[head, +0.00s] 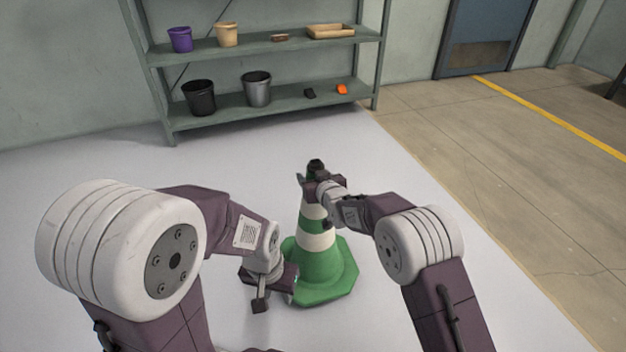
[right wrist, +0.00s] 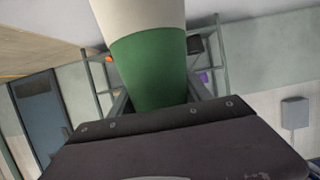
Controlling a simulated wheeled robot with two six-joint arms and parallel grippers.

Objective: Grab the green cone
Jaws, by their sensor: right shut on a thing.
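A green cone (head: 322,268) with white bands stands upright on the pale floor, its wide green base flat on it. My right gripper (head: 312,180) is at the cone's upper part and shut on it. In the right wrist view the cone's green band (right wrist: 150,72) sits between the fingers, with a white band above it. My left gripper (head: 276,300) is low at the left side of the cone's base, open and empty, its fingers spread apart. I cannot tell whether it touches the base.
A grey-green shelf (head: 270,118) stands against the back wall. It holds a purple bucket (head: 180,39), a tan bucket (head: 227,34), a black bucket (head: 199,97), a grey bucket (head: 257,89) and a wooden tray (head: 331,31). The floor between cone and shelf is clear.

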